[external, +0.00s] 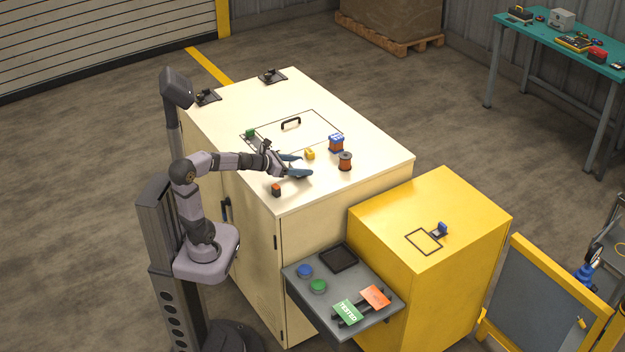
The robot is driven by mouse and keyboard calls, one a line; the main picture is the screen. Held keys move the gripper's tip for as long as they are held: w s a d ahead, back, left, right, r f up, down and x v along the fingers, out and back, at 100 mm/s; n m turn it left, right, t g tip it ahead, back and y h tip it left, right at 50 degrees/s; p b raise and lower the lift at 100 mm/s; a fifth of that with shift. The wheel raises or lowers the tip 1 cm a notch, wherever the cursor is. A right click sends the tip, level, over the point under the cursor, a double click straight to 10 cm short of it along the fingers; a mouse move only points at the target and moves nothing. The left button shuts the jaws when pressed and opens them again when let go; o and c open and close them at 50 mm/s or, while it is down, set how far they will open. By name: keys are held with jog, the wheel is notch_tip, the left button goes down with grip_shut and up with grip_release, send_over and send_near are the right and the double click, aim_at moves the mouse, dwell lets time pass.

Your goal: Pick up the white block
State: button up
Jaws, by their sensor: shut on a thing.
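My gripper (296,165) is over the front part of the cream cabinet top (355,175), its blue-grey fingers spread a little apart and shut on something. What lies between the fingers is pale and hardly stands out from the cream top; I take it for the white block, but its outline is not clear. I cannot tell whether it touches the top. No other white block shows.
Near my gripper are a yellow piece (310,154), an orange-and-black block (276,190), a copper spool (345,161), a blue-topped part (336,143) and a green piece (250,134). A yellow cabinet (470,215) stands right.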

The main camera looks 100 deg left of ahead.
aim_at(300, 165)
notch_tip(300, 165, up, 8)
jog(key=p, duration=0.4)
jog(key=shift+r+p, duration=0.25)
jog(key=shift+p, duration=0.05)
